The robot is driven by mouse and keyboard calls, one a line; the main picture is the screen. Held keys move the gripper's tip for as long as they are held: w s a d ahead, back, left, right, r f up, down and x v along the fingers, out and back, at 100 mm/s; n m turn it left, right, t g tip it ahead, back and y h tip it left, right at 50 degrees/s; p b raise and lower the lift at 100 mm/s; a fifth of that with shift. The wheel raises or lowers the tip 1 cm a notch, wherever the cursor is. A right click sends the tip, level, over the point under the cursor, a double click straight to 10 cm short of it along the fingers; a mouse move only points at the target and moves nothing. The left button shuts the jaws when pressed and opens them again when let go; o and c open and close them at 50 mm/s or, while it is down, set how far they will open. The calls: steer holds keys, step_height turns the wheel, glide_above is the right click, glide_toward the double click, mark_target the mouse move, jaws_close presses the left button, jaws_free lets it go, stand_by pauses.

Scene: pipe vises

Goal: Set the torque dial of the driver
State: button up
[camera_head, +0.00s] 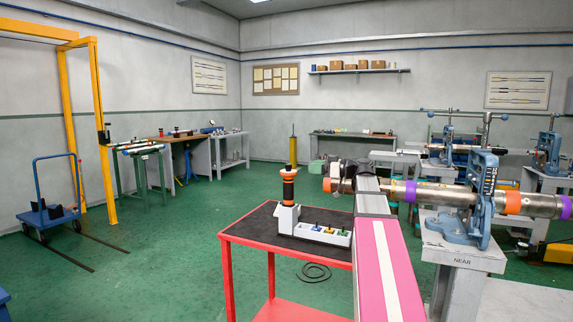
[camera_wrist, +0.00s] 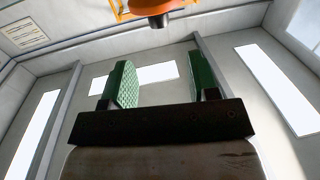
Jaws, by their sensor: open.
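The driver (camera_head: 289,188), with an orange-and-black body, stands upright in a white holder on a red cart. Its torque dial setting is too small to read. My gripper shows in the wrist view (camera_wrist: 160,75) with its two green-padded fingers apart and nothing between them. In the head view its fingers cannot be made out clearly at the far end of my pink arm, to the right of the driver. An orange part with a dark round end (camera_wrist: 158,14) shows beyond the fingers at the top of the wrist view; I cannot tell whether it belongs to the driver.
A white tray (camera_head: 322,233) with several small coloured pieces lies on the cart's black top (camera_head: 255,229). A pipe (camera_head: 440,194) with orange and purple bands runs through a blue vise (camera_head: 481,200) at right. A blue trolley (camera_head: 50,214) stands at left. Green floor is open at left.

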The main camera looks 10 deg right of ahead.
mark_target(288, 165)
steer(key=x, duration=1)
steer(key=shift+w+a, duration=0.25)
steer(key=shift+a, duration=0.05)
steer(key=shift+c, duration=0.3)
steer(key=c, duration=0.8)
